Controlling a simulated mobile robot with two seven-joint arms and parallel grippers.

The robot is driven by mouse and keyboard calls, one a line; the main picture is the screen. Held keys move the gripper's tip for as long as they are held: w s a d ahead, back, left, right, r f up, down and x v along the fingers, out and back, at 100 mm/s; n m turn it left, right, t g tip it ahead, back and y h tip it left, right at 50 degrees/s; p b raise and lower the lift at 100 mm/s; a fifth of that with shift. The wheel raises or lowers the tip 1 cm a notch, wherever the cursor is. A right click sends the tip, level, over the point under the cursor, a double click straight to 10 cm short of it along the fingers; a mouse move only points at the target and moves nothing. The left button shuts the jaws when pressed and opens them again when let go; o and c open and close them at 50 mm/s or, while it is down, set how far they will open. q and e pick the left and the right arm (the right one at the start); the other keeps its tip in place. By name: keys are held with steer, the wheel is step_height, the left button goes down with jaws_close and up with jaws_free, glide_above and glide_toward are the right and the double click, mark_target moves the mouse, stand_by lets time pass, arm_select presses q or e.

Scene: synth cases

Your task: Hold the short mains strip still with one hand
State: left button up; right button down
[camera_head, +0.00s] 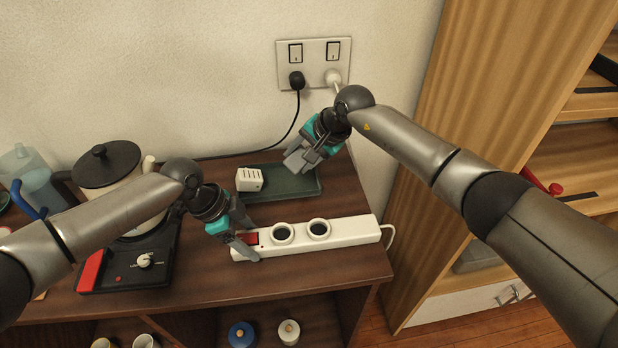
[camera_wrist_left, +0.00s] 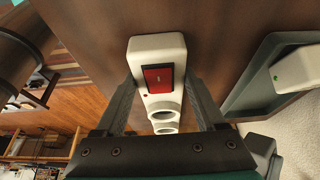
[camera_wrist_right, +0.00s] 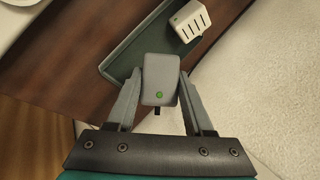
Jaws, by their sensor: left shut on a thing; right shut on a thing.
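The short white mains strip (camera_head: 350,231) lies on the dark wooden top, with a red switch (camera_head: 251,239) at its left end and two round sockets with nothing plugged in. My left gripper (camera_head: 252,244) is shut on the strip's switch end, one finger on each side; the left wrist view shows the strip (camera_wrist_left: 158,50) between the fingers. My right gripper (camera_head: 301,163) is shut on a grey adapter (camera_wrist_right: 160,80) with a green light, held over the dark green tray (camera_head: 290,188). The adapter's far side is hidden.
A white slotted adapter (camera_head: 249,179) sits at the tray's left end. A hot plate (camera_head: 128,265) with a cream pot (camera_head: 106,168) stands left. The wall socket (camera_head: 314,62) holds a black and a white plug. A wooden cabinet (camera_head: 470,60) stands right.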

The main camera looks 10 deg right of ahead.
steer(key=w+n, duration=0.1)
steer(key=w+r+n+t, duration=0.1)
steer(key=w, duration=0.1)
steer(key=shift+y, duration=0.3)
steer(key=shift+w+f, duration=0.1)
steer(key=shift+f, duration=2.95)
steer(key=shift+c, duration=1)
jaws_free()
steer(key=shift+d, duration=0.1)
steer(key=v, duration=1.2)
